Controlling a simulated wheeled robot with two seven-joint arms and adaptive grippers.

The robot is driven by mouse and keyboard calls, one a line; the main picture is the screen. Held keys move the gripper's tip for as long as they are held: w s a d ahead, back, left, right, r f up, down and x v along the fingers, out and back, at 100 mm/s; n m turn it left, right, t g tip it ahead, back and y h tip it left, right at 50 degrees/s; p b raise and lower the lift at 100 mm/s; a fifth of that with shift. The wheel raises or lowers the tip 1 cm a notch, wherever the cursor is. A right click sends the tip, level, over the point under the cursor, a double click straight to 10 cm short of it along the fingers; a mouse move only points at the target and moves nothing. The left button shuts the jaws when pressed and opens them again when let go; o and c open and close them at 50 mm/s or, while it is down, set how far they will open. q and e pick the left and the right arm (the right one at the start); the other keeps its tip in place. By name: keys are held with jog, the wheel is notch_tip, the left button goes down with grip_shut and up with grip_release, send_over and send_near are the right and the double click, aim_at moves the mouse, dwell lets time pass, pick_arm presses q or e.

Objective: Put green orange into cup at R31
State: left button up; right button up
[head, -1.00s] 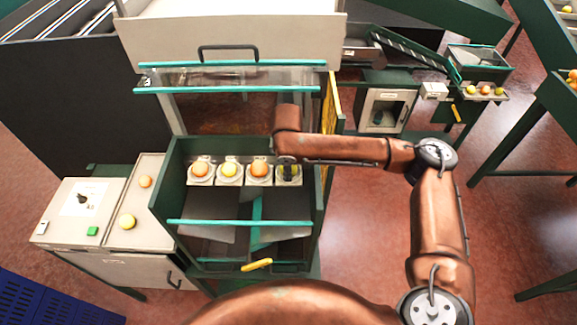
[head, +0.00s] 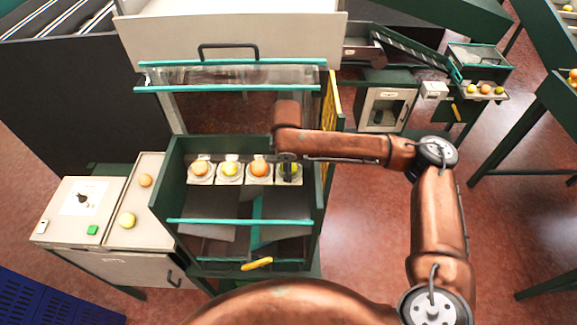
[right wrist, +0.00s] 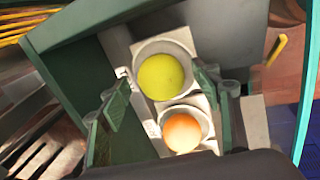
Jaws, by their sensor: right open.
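A yellow-green orange (right wrist: 160,77) sits in a pale cup (right wrist: 183,40) in the right wrist view. It is at the right end of a row of cups in the head view, where it is mostly hidden behind my right gripper (head: 289,170). In the right wrist view my right gripper (right wrist: 162,92) is open, with one green finger pad on each side of this cup. I cannot tell whether the pads touch the fruit. My left gripper is not in view. No label reading R31 is legible.
The row also holds an orange fruit (head: 259,168), a yellow one (head: 229,170) and another orange one (head: 200,168). A green-walled bin (head: 170,190) surrounds the row. Two loose fruits, one orange (head: 145,181) and one yellow (head: 127,220), lie on the left bench.

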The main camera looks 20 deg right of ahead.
jog(key=v, duration=1.1)
jog(key=shift+a, duration=0.1)
jog(key=shift+c, duration=0.7)
